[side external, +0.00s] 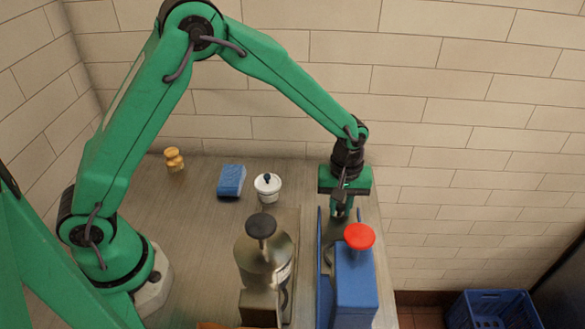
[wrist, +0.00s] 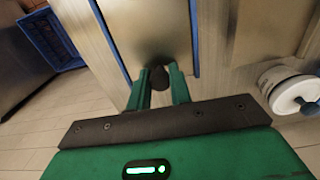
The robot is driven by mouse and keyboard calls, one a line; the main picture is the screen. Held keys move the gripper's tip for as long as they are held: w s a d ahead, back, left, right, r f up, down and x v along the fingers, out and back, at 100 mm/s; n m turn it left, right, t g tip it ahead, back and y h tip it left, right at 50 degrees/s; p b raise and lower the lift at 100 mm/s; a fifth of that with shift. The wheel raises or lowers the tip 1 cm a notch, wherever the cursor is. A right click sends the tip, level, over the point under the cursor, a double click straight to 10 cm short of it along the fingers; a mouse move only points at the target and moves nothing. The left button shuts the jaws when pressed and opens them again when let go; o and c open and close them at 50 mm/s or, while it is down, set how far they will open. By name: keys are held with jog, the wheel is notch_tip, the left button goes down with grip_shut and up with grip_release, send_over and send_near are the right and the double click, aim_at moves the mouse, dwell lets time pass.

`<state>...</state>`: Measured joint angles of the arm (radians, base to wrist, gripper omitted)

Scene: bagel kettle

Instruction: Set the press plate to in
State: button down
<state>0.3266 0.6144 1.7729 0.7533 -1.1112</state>
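A blue press-like box (side external: 355,290) with a red knob (side external: 359,236) on top stands at the lower right in the side view. In the wrist view, a bare metal plate (wrist: 148,35) with blue edges lies beyond my fingers. I cannot tell for sure that this is the press plate. My gripper (side external: 341,214) points down just behind the red knob. In the wrist view its green fingers (wrist: 159,80) are apart, with a dark round knob (wrist: 158,84) between their tips. Whether they touch the knob is unclear.
A metal kettle (side external: 262,262) with a black knob stands left of the blue box. A white lidded pot (side external: 267,188), blue sponge (side external: 231,180) and yellow-brown object (side external: 174,159) lie farther back. A blue crate (side external: 495,312) is on the floor at right.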

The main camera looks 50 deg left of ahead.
aim_at(342, 230)
jog(key=shift+s+d, duration=2.6)
jog(key=c, duration=1.3)
grip_release()
jog(key=shift+r, duration=0.1)
notch_tip(342, 230, up, 8)
jog(key=shift+f, duration=0.2)
